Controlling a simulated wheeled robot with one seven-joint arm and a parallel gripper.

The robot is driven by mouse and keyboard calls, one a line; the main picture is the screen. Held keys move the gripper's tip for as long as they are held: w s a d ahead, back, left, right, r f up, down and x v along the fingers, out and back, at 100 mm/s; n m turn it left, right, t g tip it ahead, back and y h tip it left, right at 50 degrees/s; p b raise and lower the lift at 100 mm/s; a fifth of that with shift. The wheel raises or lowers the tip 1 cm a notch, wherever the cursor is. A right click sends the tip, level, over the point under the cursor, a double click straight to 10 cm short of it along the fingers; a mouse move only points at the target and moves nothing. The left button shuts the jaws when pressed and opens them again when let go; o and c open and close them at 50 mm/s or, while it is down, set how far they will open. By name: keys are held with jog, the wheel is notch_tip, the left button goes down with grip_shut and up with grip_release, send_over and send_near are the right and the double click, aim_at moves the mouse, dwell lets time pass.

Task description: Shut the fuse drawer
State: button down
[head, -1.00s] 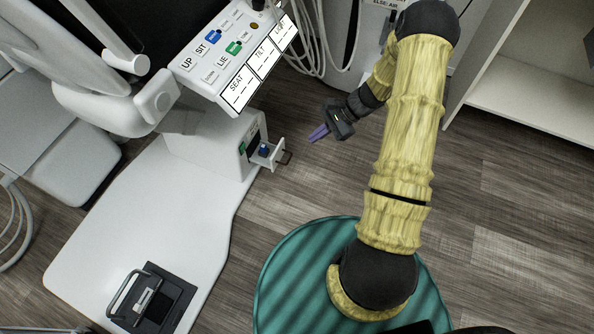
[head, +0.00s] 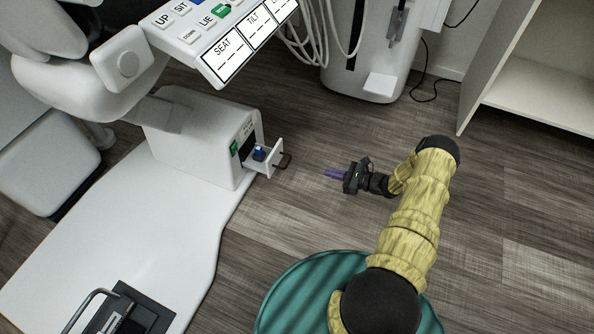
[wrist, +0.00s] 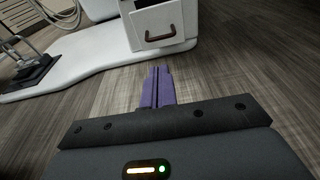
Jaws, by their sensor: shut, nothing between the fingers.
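The fuse drawer (head: 266,165) sticks out of the right end of a white box under the chair. It has a white front with a dark brown handle (head: 286,160), and a blue piece (head: 259,153) shows inside it. In the wrist view, the drawer front (wrist: 158,22) and its handle (wrist: 160,37) are at the top, straight beyond my fingertips. My gripper (head: 327,173) has purple fingers, shut and empty, pointing left toward the drawer. It is a short gap to the right of the handle and not touching it. The fingers also show in the wrist view (wrist: 157,72).
The white chair base plate (head: 110,235) spreads left of the drawer. A button panel (head: 215,35) overhangs above. A foot pedal (head: 125,312) lies at the lower left. A white cabinet (head: 540,90) stands at the right. The wooden floor between gripper and drawer is clear.

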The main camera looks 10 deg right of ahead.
jog(key=shift+a+r, duration=0.1)
jog(key=b+x, duration=0.7)
jog(key=x, duration=0.7)
jog(key=shift+b, duration=0.4)
